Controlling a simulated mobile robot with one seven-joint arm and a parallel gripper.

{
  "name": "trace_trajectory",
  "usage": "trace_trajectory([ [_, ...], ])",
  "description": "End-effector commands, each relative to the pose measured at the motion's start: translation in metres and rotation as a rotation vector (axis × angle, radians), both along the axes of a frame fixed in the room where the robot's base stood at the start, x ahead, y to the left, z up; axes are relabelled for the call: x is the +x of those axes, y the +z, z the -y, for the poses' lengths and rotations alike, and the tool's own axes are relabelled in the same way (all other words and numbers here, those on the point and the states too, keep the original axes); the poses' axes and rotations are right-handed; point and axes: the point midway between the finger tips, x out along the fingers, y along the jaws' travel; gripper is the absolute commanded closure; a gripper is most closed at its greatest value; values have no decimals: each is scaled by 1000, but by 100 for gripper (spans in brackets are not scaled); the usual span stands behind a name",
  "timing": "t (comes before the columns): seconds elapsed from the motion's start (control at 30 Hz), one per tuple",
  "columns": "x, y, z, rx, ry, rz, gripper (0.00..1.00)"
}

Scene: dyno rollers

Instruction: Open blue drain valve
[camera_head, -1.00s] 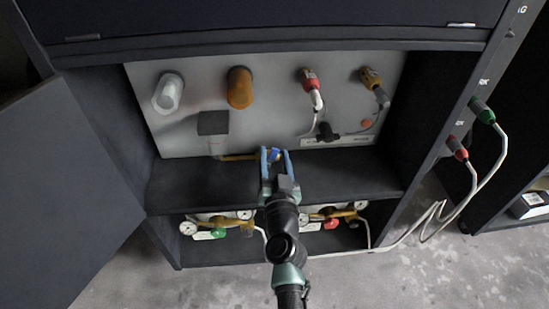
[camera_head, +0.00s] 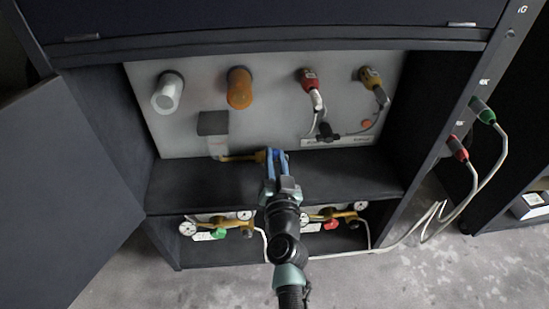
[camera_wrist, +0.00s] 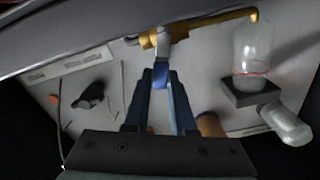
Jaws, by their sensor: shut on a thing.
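The blue drain valve handle (camera_wrist: 160,85) shows in the wrist view between my fingers, below a silver neck on a brass pipe (camera_wrist: 190,30). In the head view the brass pipe (camera_head: 238,158) runs along the lower edge of the grey panel, and my gripper mostly hides the handle. My gripper (camera_head: 275,155) reaches into the cabinet from the front, its blue fingers close together at the right end of the pipe. In the wrist view my gripper (camera_wrist: 161,76) is shut on the handle. A clear bottle (camera_wrist: 253,50) stands by the pipe's other end.
Gauges with green and red knobs sit on the lower shelf. The open door (camera_head: 65,190) stands at left.

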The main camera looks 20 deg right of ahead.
Motion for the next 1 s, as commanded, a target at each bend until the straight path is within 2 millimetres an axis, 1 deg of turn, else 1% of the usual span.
trace_trajectory([
  [0.27,-3,-7,8,178,-1,51,100],
  [0.7,-7,-20,21,569,-1,163,100],
  [1.0,-8,-27,26,772,-1,221,100],
])
